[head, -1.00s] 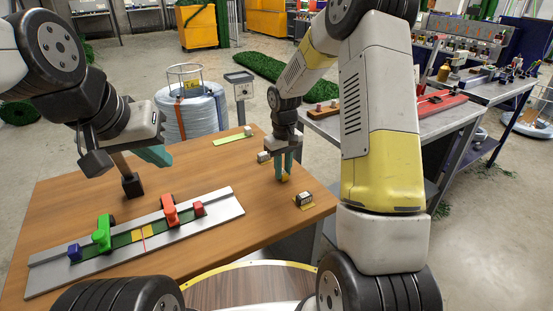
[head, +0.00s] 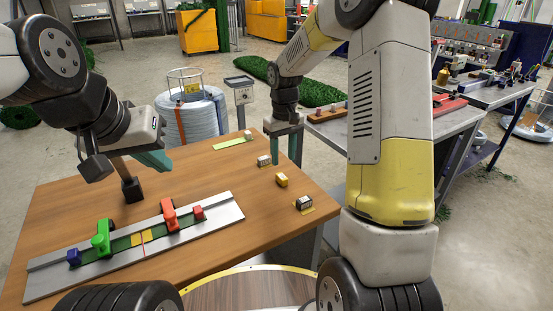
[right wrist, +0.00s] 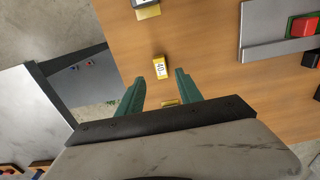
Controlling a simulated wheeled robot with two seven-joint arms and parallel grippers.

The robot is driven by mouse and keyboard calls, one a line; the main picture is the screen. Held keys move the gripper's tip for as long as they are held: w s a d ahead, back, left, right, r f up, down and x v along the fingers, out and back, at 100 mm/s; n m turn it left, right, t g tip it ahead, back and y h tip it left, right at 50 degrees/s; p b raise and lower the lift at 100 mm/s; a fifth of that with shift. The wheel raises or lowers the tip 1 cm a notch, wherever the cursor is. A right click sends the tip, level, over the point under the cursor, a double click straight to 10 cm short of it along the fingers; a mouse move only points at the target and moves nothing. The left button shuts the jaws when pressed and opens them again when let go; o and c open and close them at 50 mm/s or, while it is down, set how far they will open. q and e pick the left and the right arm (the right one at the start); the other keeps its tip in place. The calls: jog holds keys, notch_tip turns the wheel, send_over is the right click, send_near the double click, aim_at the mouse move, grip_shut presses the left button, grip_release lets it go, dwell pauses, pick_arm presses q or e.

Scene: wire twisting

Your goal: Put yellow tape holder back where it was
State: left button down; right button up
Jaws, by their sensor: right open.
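The yellow tape holder (head: 281,180) stands on the right part of the wooden table, between a whitish holder and a black-and-white one. In the right wrist view the yellow holder (right wrist: 160,67) lies beyond my fingertips, between their lines, with a dark-marked pale face. My right gripper (head: 288,162) is open and empty, raised above the table just behind the holder and not touching it. Its two green fingers (right wrist: 159,78) are spread apart in the right wrist view. My left gripper (head: 153,158) hangs over the table's left part; its jaw opening is not clear.
The whitish holder (head: 264,160) and the black-and-white holder (head: 304,202) sit by yellow strips. A green strip (head: 232,144) lies farther back. A metal rail fixture (head: 220,219) with coloured clamps fills the front left. The middle of the table (head: 215,175) is clear.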

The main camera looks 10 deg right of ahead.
jog(key=s+d+r+m+t, duration=0.2)
jog(key=s+r+t, duration=0.1)
jog(key=s+r, duration=1)
jog(key=s+r+m+t+y, duration=0.1)
jog(key=s+r+t+y, duration=0.1)
jog(key=s, duration=1)
notch_tip(320, 180, up, 2)
jog(key=shift+s+r+m+t, duration=0.15)
jog(key=shift+s+m+t, duration=0.1)
jog(key=shift+m+t, duration=0.25)
